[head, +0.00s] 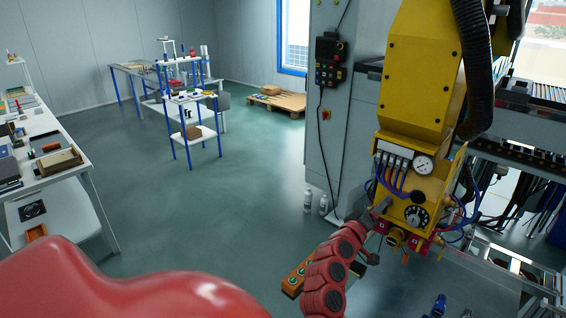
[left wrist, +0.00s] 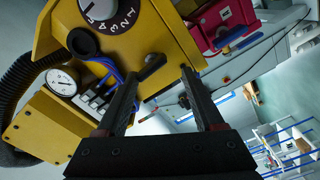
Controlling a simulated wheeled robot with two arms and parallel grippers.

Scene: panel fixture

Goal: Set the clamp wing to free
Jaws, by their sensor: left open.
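The yellow fixture (head: 425,185) hangs at the right of the head view, with a dial and a gauge on its face. In the left wrist view, a small dark wing-like piece (left wrist: 153,62) sits on the yellow housing (left wrist: 165,30). It looks like the clamp wing, but its setting is not readable. My left gripper (left wrist: 160,78) is open, its two dark fingers pointing at the housing on either side of that piece. I see no contact. In the head view my left gripper (head: 378,208) is at the fixture's lower left side, partly hidden. My right gripper is not in view.
A numbered dial (left wrist: 105,10), a pressure gauge (left wrist: 61,80) and blue hoses crowd the housing. A red block (left wrist: 222,22) with a blue lever is close to the fingers. A thick black hose (head: 474,60) hangs at the fixture's right. Open floor lies left.

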